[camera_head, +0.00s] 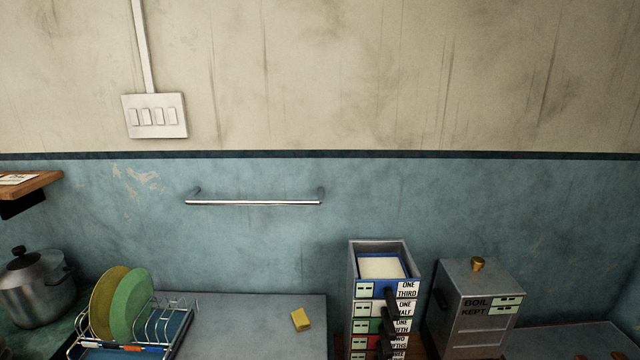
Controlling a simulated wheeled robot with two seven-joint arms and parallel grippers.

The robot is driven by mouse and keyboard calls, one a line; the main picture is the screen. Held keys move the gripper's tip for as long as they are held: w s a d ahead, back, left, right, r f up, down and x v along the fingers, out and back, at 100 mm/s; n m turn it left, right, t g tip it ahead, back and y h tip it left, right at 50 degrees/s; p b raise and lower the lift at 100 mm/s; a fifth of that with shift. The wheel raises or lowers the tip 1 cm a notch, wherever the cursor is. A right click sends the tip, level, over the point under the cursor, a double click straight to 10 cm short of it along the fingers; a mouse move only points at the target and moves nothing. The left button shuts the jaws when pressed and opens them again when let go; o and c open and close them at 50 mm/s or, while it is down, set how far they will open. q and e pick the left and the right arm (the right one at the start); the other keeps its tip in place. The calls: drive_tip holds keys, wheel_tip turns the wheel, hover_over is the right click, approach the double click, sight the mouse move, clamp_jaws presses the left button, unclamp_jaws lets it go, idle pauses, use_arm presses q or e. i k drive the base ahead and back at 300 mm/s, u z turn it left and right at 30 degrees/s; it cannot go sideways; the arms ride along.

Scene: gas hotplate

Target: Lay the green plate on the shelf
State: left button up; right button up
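The green plate (132,305) stands on edge in a wire dish rack (178,328) at the lower left, just right of a yellow plate (104,303) and partly overlapping it. A wooden shelf (32,186) juts in at the left edge, above a metal pot; only its right end shows, with a white paper or card on it. Neither of my grippers is in view.
A lidded metal pot (35,287) stands left of the rack. A yellow sponge (301,319) lies on the grey counter (255,312). A labelled drawer stack (382,290) and a grey box marked "BOIL KEPT" (480,290) stand right. A metal rail (255,202) is on the wall.

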sight(133, 292)
drive_tip(key=u, duration=1.25)
